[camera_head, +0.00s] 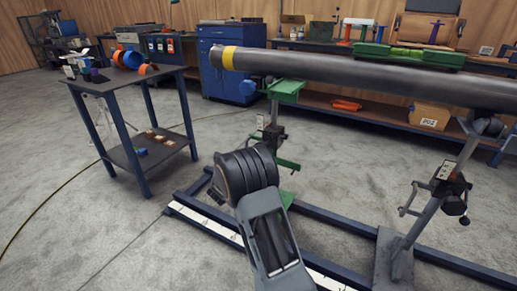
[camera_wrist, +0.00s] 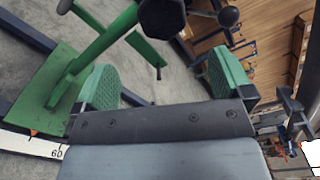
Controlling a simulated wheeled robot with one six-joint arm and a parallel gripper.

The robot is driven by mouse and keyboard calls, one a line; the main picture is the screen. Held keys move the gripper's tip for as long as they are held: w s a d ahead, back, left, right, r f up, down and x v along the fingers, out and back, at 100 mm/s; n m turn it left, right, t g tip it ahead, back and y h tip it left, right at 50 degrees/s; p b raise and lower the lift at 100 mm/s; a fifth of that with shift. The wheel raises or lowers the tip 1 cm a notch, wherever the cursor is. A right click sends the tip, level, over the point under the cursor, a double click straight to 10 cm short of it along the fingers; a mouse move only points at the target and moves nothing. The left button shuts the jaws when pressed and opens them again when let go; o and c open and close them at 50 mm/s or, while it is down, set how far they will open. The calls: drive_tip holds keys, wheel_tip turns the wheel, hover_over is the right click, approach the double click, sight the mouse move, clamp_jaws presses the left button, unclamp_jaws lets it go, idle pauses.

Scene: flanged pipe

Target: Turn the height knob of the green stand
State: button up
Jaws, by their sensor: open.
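The green stand (camera_head: 286,90) holds up the left part of a long grey pipe in the head view. Its dark clamp and knob area (camera_head: 273,133) sits partway down the post, just above my arm. In the wrist view the green post (camera_wrist: 100,48) rises tilted from a green base plate (camera_wrist: 52,92). A dark faceted knob (camera_wrist: 162,18) shows at the top edge, cut off by the frame. My gripper (camera_wrist: 160,60) is open and empty, its two green-padded fingers apart below the knob in the picture. The head view hides the gripper behind my arm.
The grey pipe (camera_head: 370,77) with a yellow band spans above. A second, grey stand (camera_head: 430,205) holds its right side. Blue floor rails (camera_head: 330,217) with a white scale run below. A small table (camera_head: 125,85) stands left; a workbench (camera_head: 375,113) stands behind. Floor between is clear.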

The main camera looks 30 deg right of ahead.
drive_tip(key=w+d+n+p, duration=0.1)
drive_tip(key=w+d+n, duration=0.2)
drive_tip(key=n, duration=0.9)
drive_tip(key=w+d+n+p, duration=0.2)
drive_tip(key=d+n, duration=0.6)
drive_tip(key=n, duration=0.4)
drive_tip(key=shift+w+d+f+n, duration=0.15)
drive_tip(key=shift+w+d+n, duration=0.25)
drive_tip(key=shift+w, duration=0.3)
drive_tip(key=shift+c, duration=0.2)
drive_tip(key=c, duration=0.9)
